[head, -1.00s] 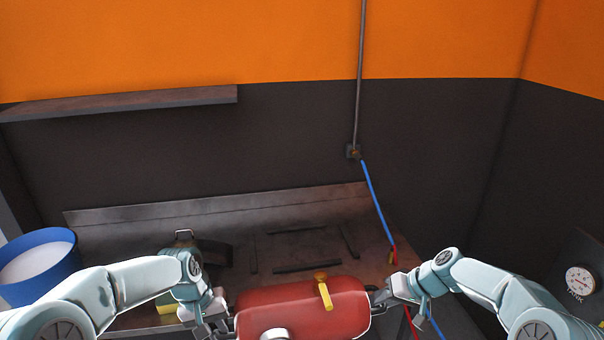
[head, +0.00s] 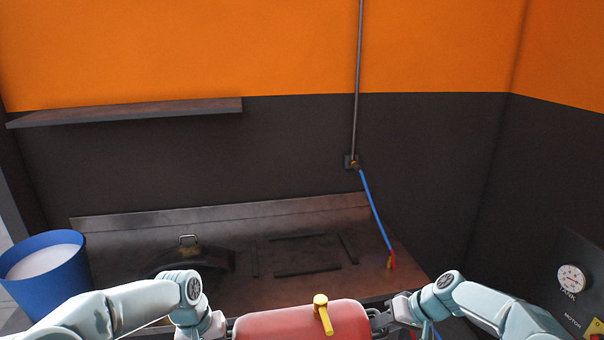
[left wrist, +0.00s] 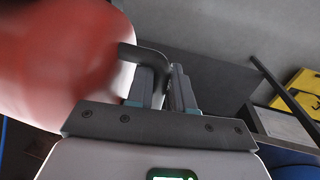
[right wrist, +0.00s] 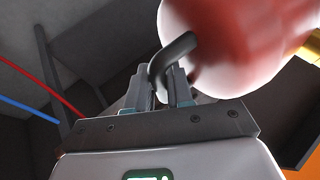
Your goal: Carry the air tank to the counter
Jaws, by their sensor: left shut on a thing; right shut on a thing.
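The red air tank (head: 280,326) with a yellow valve lever (head: 322,312) is held level between my two grippers at the bottom of the head view. My left gripper (left wrist: 160,85) is shut on the dark bent handle at one end of the tank, as the left wrist view shows. My right gripper (right wrist: 170,85) is shut on the matching handle at the other end. The counter (head: 375,240) is the brown worktop beyond the tank against the wall. Dark strips (head: 307,270) mark a rectangle on it. The tank's lower side is hidden.
A dark object with a handle (head: 190,262) sits on the counter left of the strips. A blue bucket (head: 45,280) stands at the left. A blue hose (head: 375,205) hangs from the wall to the counter's right part. A gauge panel (head: 571,279) is at the right.

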